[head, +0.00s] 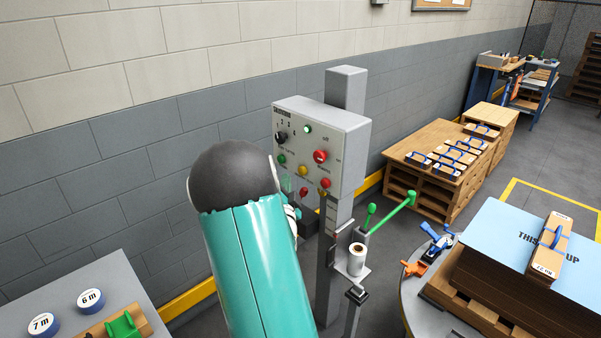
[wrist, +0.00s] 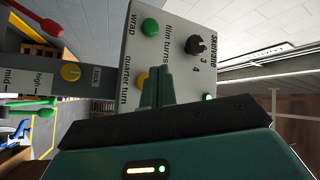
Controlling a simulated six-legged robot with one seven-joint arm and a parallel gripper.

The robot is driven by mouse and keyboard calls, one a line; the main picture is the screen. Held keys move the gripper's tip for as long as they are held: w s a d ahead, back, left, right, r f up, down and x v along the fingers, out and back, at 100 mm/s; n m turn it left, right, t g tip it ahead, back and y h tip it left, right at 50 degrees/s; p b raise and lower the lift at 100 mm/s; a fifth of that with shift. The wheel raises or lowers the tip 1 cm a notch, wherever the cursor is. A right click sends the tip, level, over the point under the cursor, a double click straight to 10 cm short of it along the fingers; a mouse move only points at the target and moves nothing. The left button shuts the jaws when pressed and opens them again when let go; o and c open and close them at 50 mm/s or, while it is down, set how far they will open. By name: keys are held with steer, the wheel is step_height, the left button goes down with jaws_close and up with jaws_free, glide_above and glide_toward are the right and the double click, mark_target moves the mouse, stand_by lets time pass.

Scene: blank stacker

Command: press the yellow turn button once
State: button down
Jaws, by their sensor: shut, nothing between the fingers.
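The yellow turn button (head: 303,171) is on the lower part of the grey control panel (head: 345,135) in the head view. In the wrist view the yellow button (wrist: 141,82), labelled for a quarter turn, shows beside my fingers and is partly hidden by them. My gripper (wrist: 159,88) is shut and empty, its green fingers pointing at the panel close to this button. I cannot tell whether the fingertips touch the panel. In the head view my arm hides most of the gripper.
A green wrap button (wrist: 151,27) and a black film turns knob (wrist: 196,44) sit near the fingers. A red button (head: 320,156) is on the panel's right. A roll (head: 357,259) and green-handled levers (head: 398,212) stand below right.

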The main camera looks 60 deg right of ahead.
mark_target(302, 171)
steer(key=shift+s+d, duration=0.15)
steer(key=shift+d, duration=0.5)
steer(key=shift+s+d, duration=0.15)
steer(key=shift+d, duration=0.5)
stand_by(1.0)
steer(key=shift+d, duration=0.4)
